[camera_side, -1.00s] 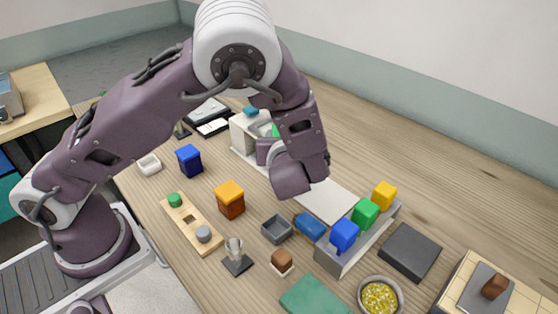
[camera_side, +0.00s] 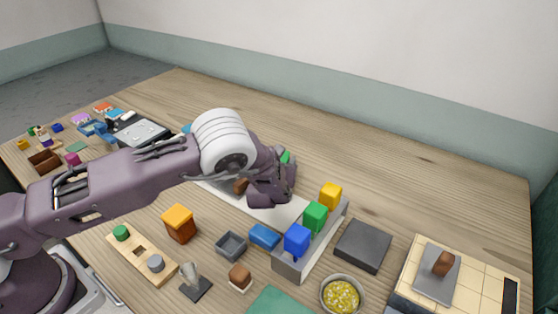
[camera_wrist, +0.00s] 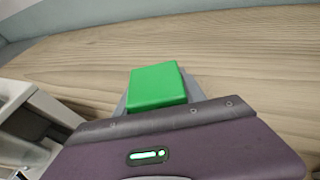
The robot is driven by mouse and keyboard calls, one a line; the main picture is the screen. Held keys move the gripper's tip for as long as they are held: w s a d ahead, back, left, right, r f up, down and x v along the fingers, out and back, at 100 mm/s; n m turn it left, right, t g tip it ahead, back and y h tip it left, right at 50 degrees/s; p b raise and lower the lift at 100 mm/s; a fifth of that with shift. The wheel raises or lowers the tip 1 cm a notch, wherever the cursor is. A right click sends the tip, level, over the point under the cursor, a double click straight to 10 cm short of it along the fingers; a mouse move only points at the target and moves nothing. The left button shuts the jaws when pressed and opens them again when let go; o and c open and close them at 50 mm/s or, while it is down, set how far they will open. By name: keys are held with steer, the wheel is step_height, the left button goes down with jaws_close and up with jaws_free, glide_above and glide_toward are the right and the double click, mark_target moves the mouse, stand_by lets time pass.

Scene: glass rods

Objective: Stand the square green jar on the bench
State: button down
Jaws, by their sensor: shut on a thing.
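The square green jar (camera_wrist: 157,87) is between the grey fingertips of my gripper (camera_wrist: 160,98) in the wrist view. Its flat green top faces the camera, and its lower part is hidden by the hand. In the side view only a small green patch of it (camera_side: 286,157) shows behind my gripper (camera_side: 272,185), whose fingers are hidden there. My gripper is shut on the jar. Wooden bench (camera_side: 420,170) shows beyond it. I cannot tell whether the jar's base touches the bench.
A rack (camera_side: 312,252) holds blue, green and yellow jars. A white board (camera_side: 270,216) lies under the hand's near side. A white shelf-like unit (camera_wrist: 25,105) stands left in the wrist view. The bench behind is clear.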

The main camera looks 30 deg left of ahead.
steer(key=c, duration=0.7)
jaws_free()
steer(key=shift+f, duration=0.1)
